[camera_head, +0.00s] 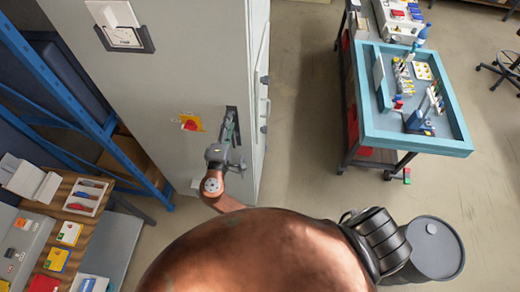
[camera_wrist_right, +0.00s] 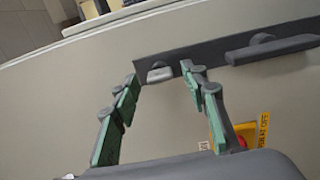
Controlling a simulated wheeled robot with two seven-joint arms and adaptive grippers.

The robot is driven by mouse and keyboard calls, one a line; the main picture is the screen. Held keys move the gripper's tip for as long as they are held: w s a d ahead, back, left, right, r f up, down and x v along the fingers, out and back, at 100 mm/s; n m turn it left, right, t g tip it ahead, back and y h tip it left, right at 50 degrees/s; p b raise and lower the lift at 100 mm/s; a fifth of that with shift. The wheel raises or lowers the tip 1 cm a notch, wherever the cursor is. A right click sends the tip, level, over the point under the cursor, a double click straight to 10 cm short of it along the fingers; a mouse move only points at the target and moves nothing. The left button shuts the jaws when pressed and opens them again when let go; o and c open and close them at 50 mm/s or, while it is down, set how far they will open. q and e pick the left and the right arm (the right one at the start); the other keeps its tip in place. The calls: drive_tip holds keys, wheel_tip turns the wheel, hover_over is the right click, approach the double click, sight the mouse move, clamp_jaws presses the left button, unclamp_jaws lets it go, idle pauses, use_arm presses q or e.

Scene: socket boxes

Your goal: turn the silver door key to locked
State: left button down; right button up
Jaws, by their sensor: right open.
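The silver door key (camera_wrist_right: 160,74) sits in a dark lock plate (camera_wrist_right: 210,54) on the grey cabinet door, with its flat grip showing between my fingertips in the right wrist view. My right gripper (camera_head: 229,132) is open, with its green-padded fingers on either side of the key. I cannot tell whether either finger touches it. In the head view the gripper covers the key, and only the upper part of the plate shows clearly. My left gripper is out of view.
A dark lever handle (camera_wrist_right: 272,49) is on the same plate. A red knob on a yellow plate (camera_head: 190,122) is beside it. A blue-framed workbench (camera_head: 455,148) stands at the right, a barrel (camera_head: 432,248) below it. A blue rack (camera_head: 60,95) is at the left.

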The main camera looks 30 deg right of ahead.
drive_tip(key=s+a+m+b, duration=0.4)
drive_tip(key=s+m+b, duration=0.25)
drive_tip(key=m, duration=1.15)
drive_tip(key=s+d+f+n+g+y, duration=0.1)
drive_tip(key=s+d+f+g, duration=0.3)
drive_tip(key=d+f, duration=0.4)
drive_tip(key=s+d+f+n+g+y, duration=0.2)
drive_tip(key=d+f, duration=0.7)
drive_tip(key=f, duration=0.6)
drive_tip(key=shift+s+g+y+b, duration=0.4)
drive_tip(key=shift+s+g+y, duration=0.4)
drive_tip(key=shift+s+g, duration=0.65)
drive_tip(key=shift+s+d+t, duration=0.1)
drive_tip(key=shift+s+t, duration=0.1)
drive_tip(key=shift+t, duration=0.05)
